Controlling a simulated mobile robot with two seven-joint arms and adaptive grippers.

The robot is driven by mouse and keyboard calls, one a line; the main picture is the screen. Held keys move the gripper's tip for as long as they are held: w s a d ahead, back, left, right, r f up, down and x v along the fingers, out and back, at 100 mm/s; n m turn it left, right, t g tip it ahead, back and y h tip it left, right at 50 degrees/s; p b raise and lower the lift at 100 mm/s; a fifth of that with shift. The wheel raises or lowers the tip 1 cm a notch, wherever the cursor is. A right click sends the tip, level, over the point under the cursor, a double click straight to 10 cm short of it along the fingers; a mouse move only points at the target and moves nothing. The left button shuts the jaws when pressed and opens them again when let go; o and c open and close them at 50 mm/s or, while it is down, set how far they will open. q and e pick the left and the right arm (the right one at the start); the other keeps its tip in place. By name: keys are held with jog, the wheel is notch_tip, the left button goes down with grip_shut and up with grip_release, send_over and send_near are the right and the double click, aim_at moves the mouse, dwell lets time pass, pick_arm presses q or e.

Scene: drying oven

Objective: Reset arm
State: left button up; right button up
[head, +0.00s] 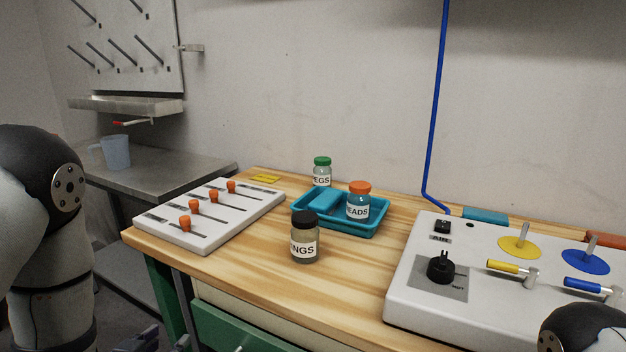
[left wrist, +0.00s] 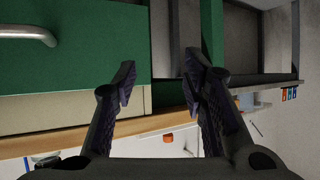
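My left gripper (head: 142,340) shows partly at the bottom edge of the head view, below the front of the wooden bench (head: 350,296). In the left wrist view my left gripper (left wrist: 160,74) has its two fingers apart, with nothing between them. It is in front of the green drawer cabinet (left wrist: 75,45). A piece of my left arm fills the left of the head view, and a part of my right arm shows at the bottom right corner. My right gripper is out of view.
On the bench are a white slider panel (head: 175,234), a black-capped jar (head: 305,240), a teal tray (head: 345,226) with an orange-capped jar (head: 358,203), a green-capped jar (head: 322,170) and a white control box (head: 400,290). A steel counter (head: 160,172) with a beaker (head: 116,152) stands left.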

pick_arm(q)
jog(key=s+d+f+g+p, duration=0.15)
jog(key=s+f+g, duration=0.25)
jog(key=s+f, duration=0.5)
jog(key=s+d+f+g+b, duration=0.1)
jog(key=s+d+f+g, duration=0.3)
jog(key=s, duration=0.9)
jog(key=s+d+f+g+h+p, duration=0.1)
jog(key=s+g, duration=0.6)
jog(key=s, duration=1)
jog(key=shift+s+d+f, duration=0.15)
jog(key=shift+d, duration=0.15)
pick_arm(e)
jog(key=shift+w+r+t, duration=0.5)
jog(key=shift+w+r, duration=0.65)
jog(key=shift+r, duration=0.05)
